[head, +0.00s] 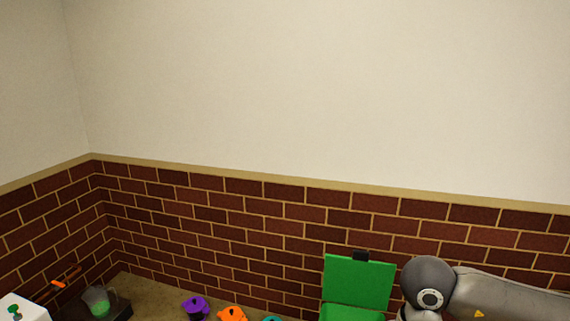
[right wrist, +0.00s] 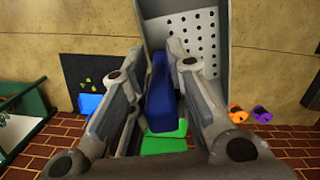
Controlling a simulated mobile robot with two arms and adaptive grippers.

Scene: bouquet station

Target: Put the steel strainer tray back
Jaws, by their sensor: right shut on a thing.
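The steel strainer tray (right wrist: 195,35) is a grey plate with rows of dark holes and raised edges, at the top of the right wrist view. A dark blue bar (right wrist: 160,100), which looks like its handle, runs from the tray down between the fingers. My right gripper (right wrist: 155,62) is shut on this bar. Whether bar and tray join is partly hidden by the fingers. In the head view only part of my right arm shows at lower right, with neither gripper nor tray. My left gripper is not in view.
A green open-lidded box (head: 358,283) stands by the brick wall. A jug with green contents (head: 98,302) is at lower left. A dark panel with a blue item (right wrist: 90,103) shows in the wrist view.

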